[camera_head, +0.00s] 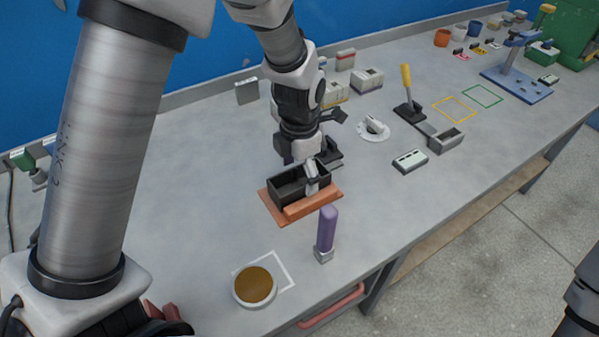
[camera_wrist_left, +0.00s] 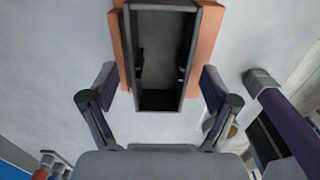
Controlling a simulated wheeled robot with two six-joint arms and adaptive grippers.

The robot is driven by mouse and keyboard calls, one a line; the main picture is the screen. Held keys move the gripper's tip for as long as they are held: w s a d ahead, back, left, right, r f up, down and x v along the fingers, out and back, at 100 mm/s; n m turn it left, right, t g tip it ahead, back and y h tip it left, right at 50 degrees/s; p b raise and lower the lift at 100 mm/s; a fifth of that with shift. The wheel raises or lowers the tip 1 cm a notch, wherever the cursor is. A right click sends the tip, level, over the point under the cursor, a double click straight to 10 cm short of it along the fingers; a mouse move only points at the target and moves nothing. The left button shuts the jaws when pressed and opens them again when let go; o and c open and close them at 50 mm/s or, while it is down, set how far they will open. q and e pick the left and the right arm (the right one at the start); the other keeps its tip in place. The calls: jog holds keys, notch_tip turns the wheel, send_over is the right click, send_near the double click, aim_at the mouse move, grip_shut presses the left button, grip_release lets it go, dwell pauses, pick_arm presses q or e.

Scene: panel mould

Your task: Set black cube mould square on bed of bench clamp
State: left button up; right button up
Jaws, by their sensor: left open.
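The black cube mould (camera_head: 288,187) is an open-topped dark box on the orange bed of the bench clamp (camera_head: 270,207). In the left wrist view, the mould (camera_wrist_left: 160,101) looks roughly in line with the bed, whose orange edges (camera_wrist_left: 206,45) show along both sides. Whether it sits fully flat is hard to tell. My left gripper (camera_head: 322,165) is at the right end of the mould in the head view. In the wrist view its fingers (camera_wrist_left: 160,88) are spread wide, one each side of the mould's near end, with visible gaps. My right gripper is out of view.
A purple-handled tool (camera_head: 327,228) stands upright close in front of the clamp. A dish of brown material (camera_head: 255,286) sits near the front edge. The bench left of the clamp is clear.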

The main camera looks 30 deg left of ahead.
pick_arm(q)
notch_tip(320, 180, up, 12)
jog(key=shift+f, duration=0.15)
